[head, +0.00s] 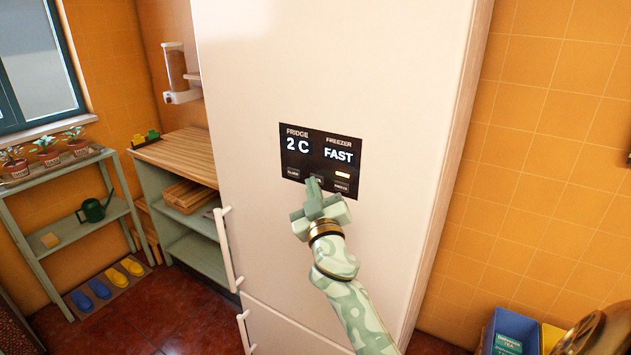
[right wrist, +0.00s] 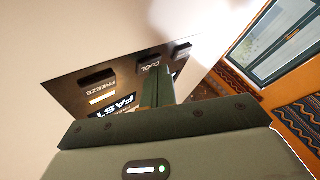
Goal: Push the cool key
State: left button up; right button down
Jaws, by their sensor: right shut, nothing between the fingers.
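The dark control panel (head: 320,170) on the white fridge reads "2 C" for the fridge and "FAST" for the freezer. Its bottom row has three keys: a left one (head: 293,173), the cool key (head: 319,179) in the middle and the freeze key (head: 341,186) on the right. The cool key also shows in the right wrist view (right wrist: 149,59), with its label below it. My right gripper (head: 313,184) is shut and empty, its fingertips at the cool key and partly hiding it in the head view. I cannot tell whether they touch it. My left gripper is not in view.
White door handles (head: 229,250) stand out at the fridge's left edge. A wooden-topped shelf unit (head: 180,152) is to the left, with a plant stand (head: 70,180) beyond. The fridge door around the panel is clear.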

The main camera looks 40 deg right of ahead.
jog(key=shift+a, duration=0.1)
jog(key=shift+s+a, duration=0.2)
jog(key=shift+a, duration=0.25)
jog(key=shift+s+a+b, duration=0.2)
jog(key=shift+s+a, duration=0.2)
jog(key=shift+a, duration=0.5)
jog(key=shift+s+a+b, duration=0.2)
jog(key=shift+s+a, duration=0.15)
jog(key=shift+a, duration=0.6)
jog(key=shift+s+a+b, duration=0.2)
jog(key=shift+s+a, duration=0.2)
jog(key=shift+a, duration=0.5)
